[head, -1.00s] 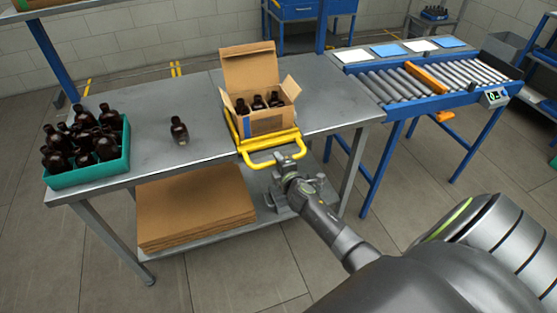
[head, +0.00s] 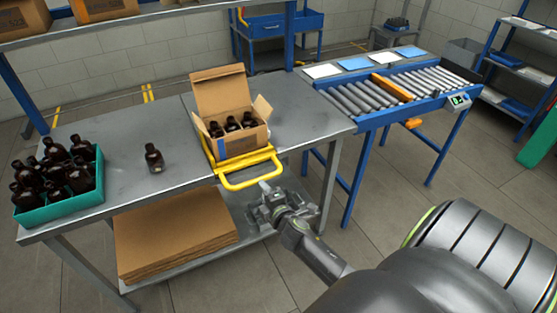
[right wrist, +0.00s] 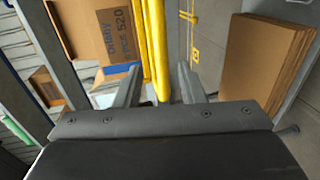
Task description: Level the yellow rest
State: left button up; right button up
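The yellow rest (head: 247,182) is a tubular frame under an open cardboard box (head: 241,144), its handle jutting past the front edge of the table. I cannot tell exactly how far it tilts. Dark bottles (head: 232,124) stand in the box. My right gripper (head: 266,190) is just in front of and below the handle. In the right wrist view, its fingers (right wrist: 160,88) are apart, with the yellow bars (right wrist: 154,45) seen between them; contact is not clear. My left gripper is in neither view.
A teal crate (head: 62,207) of bottles stands at the table's left, with one loose bottle (head: 154,158) beside it. Flat cardboard (head: 172,235) lies on the lower shelf. A roller conveyor (head: 370,98) adjoins at the right. The table middle is mostly clear.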

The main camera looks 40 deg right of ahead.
jog(key=v, duration=1)
jog(key=s+f+m+g+y, duration=0.1)
jog(key=s+f+m+g, duration=0.3)
jog(key=f, duration=0.8)
jog(key=s+f+m+g, duration=0.3)
jog(key=s+f, duration=0.3)
jog(key=f, duration=0.6)
jog(key=s+a+f+m+g, duration=0.1)
jog(key=s+f+m+g, duration=0.1)
jog(key=s+f, duration=0.3)
jog(key=s+a+f+m+g+y, duration=0.1)
jog(key=s+f+m, duration=0.3)
jog(key=s, duration=0.8)
jog(key=s+a+f+m+g, duration=0.1)
jog(key=s+f+m+g, duration=0.1)
jog(key=s+f+g, duration=0.2)
jog(key=s+f, duration=0.3)
jog(key=s, duration=0.2)
jog(key=shift+m+y, duration=0.4)
